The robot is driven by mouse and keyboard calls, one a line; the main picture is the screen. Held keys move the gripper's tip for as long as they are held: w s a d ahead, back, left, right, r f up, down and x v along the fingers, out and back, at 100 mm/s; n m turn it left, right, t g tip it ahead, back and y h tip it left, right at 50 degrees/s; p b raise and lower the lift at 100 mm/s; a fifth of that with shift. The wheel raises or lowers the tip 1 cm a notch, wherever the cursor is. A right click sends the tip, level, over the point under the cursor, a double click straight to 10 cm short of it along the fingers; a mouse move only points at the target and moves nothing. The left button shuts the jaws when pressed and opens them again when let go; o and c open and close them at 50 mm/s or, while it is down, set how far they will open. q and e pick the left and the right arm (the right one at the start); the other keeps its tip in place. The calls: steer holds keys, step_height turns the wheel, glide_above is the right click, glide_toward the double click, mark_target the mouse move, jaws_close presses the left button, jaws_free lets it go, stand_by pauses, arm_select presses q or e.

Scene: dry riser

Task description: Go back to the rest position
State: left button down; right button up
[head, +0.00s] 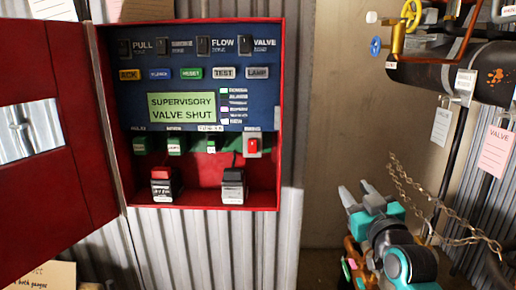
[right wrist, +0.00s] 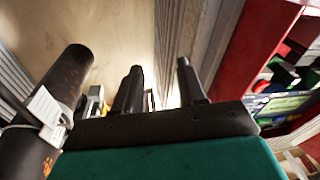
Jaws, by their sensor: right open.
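My right gripper (head: 358,192) is in the lower right of the head view, right of the red cabinet and below the pipework. Its two fingers are apart with nothing between them. In the right wrist view the fingers (right wrist: 159,75) also stand apart and empty, with a pale wall behind them. My left gripper is not in view.
The red cabinet (head: 281,120) stands open, its door (head: 75,130) swung left; its display (head: 181,107) reads "SUPERVISORY VALVE SHUT". A dark pipe (head: 440,75) with tags is at upper right. A chain (head: 440,208) hangs close beside my right arm. The wall between (head: 340,110) is clear.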

steer(key=s+a+f+g, duration=0.1)
steer(key=s+f+g, duration=0.1)
steer(key=s+f, duration=0.5)
steer(key=s+a+f+g, duration=0.1)
steer(key=s+f+g, duration=0.15)
steer(key=f, duration=0.75)
steer(key=s+a+f+g+p, duration=0.1)
steer(key=s+f+g, duration=0.1)
steer(key=s+f, duration=0.5)
steer(key=s+a+f+m+g, duration=0.1)
steer(key=s+f, duration=0.6)
steer(key=s, duration=0.5)
steer(key=shift+g+p, duration=0.35)
steer(key=shift+p, duration=0.05)
steer(key=shift+a, duration=0.1)
